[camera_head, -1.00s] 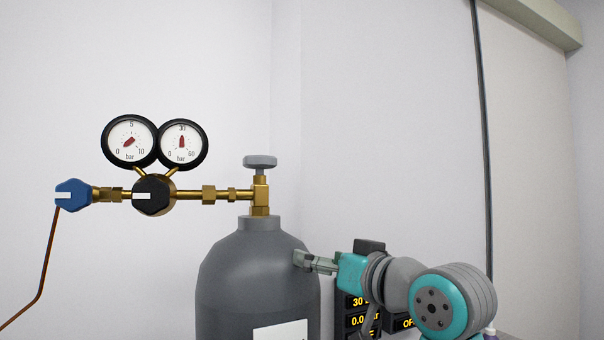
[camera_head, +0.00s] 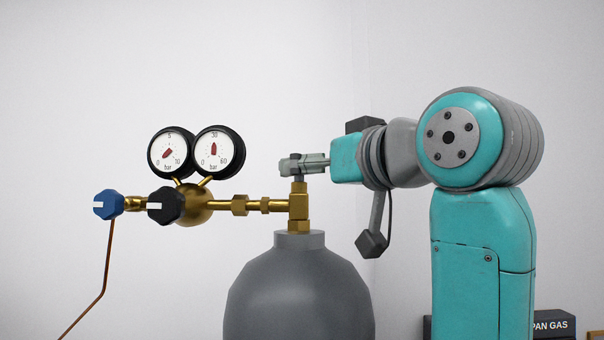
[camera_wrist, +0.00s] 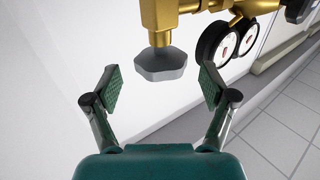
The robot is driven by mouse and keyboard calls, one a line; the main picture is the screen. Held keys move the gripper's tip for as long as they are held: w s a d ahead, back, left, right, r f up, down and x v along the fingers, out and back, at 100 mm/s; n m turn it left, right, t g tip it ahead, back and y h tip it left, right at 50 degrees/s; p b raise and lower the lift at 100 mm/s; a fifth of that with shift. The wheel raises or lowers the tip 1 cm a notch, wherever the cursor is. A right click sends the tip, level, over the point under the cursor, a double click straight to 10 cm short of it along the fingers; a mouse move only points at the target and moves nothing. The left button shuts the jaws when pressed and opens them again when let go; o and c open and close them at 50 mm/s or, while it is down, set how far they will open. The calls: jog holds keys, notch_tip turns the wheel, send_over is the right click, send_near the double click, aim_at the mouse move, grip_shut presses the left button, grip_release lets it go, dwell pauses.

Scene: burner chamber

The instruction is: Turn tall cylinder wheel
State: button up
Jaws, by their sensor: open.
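The tall grey cylinder (camera_head: 300,295) stands upright with a brass valve (camera_head: 299,205) on top. In the wrist view its grey lobed wheel (camera_wrist: 160,66) hangs below the brass stem, the scene appearing upside down. My gripper (camera_wrist: 160,87) is open, with one finger on each side of the wheel and visible gaps between. The wheel lies around the level of the fingertips, centred between them. In the head view my gripper (camera_head: 303,163) is level at the valve's top and covers most of the wheel. Whether anything touches is hidden there.
Two round gauges (camera_head: 215,150) sit left of the valve on the brass regulator, with a black knob (camera_head: 165,205) and a blue knob (camera_head: 108,204). A thin copper pipe (camera_head: 105,270) drops at far left. A dark box (camera_head: 550,325) stands lower right. White walls are behind.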

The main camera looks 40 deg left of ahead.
jog(key=x, duration=0.7)
jog(key=shift+a, duration=0.15)
jog(key=c, duration=1)
